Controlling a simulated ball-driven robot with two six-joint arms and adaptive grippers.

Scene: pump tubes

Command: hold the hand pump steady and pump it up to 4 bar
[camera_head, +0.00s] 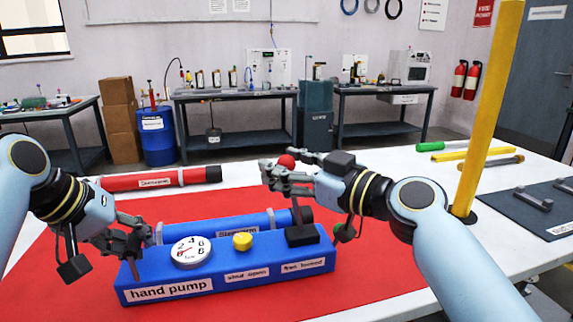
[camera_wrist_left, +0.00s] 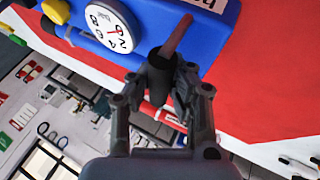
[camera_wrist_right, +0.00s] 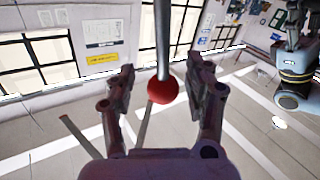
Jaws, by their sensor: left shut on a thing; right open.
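The blue hand pump (camera_head: 166,289) lies on a red mat. On top it has a round white gauge (camera_head: 190,252) with a red needle, a yellow knob (camera_head: 242,241) and a black block (camera_head: 302,235). My left gripper (camera_head: 130,243) is at the pump's left end, shut on a dark grip (camera_wrist_left: 158,74) with a reddish-brown rod. My right gripper (camera_head: 284,178) is above the pump's right part, open around a red ball knob (camera_wrist_right: 163,90) on a grey rod. The ball (camera_head: 286,161) sits between the fingers, with gaps at both sides in the right wrist view.
A blue tube (camera_head: 215,229) lies just behind the pump. A red tube (camera_head: 155,180) lies further back left. A yellow post (camera_head: 490,105) stands at the right near a dark mat (camera_head: 545,208). The red mat's front right (camera_head: 370,285) is clear.

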